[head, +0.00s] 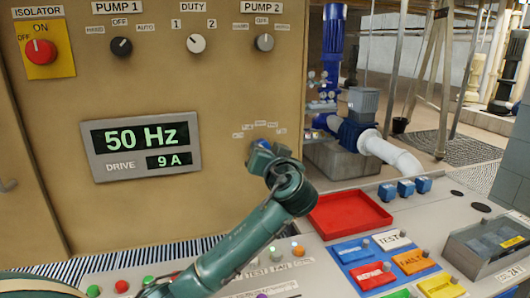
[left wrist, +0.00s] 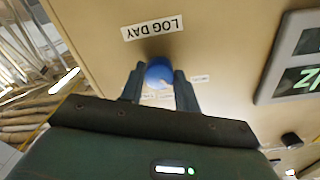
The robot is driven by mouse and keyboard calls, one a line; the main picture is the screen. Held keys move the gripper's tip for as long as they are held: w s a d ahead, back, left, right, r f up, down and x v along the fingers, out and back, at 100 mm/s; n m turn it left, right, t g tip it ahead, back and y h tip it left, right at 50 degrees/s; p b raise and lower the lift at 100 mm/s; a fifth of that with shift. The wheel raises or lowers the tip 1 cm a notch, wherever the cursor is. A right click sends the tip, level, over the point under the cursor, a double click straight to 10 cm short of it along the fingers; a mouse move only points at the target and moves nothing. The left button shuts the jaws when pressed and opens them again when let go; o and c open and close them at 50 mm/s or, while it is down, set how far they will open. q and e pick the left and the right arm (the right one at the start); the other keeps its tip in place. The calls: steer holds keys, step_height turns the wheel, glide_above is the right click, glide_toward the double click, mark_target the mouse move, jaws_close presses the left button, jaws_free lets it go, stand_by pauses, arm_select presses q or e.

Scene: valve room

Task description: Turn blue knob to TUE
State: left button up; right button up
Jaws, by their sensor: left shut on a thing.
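The blue knob (left wrist: 158,71) is on the tan cabinet front, beside a LOG DAY label (left wrist: 152,27) that reads upside down in the left wrist view. My left gripper (head: 262,152) reaches up to the cabinet from below, and its two fingers are closed on either side of the knob. In the head view the gripper mostly hides the knob. Small day labels (head: 260,125) ring it, too small to read surely. The knob's pointer is hidden, so its setting cannot be told. My right gripper is not in view.
The cabinet also carries the red isolator (head: 40,52), black PUMP 1 knob (head: 121,46), white DUTY knob (head: 196,43), grey PUMP 2 knob (head: 264,42) and drive display (head: 142,146). Below right, the desk holds a red tray (head: 347,214), coloured plates and blue blocks (head: 405,188).

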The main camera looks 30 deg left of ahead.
arm_select(q)
steer(key=shift+m, duration=0.9)
steer(key=shift+r, duration=0.1)
steer(key=o, duration=1)
steer(key=b+v, duration=0.3)
steer(key=v, duration=1)
steer(key=shift+d, duration=0.1)
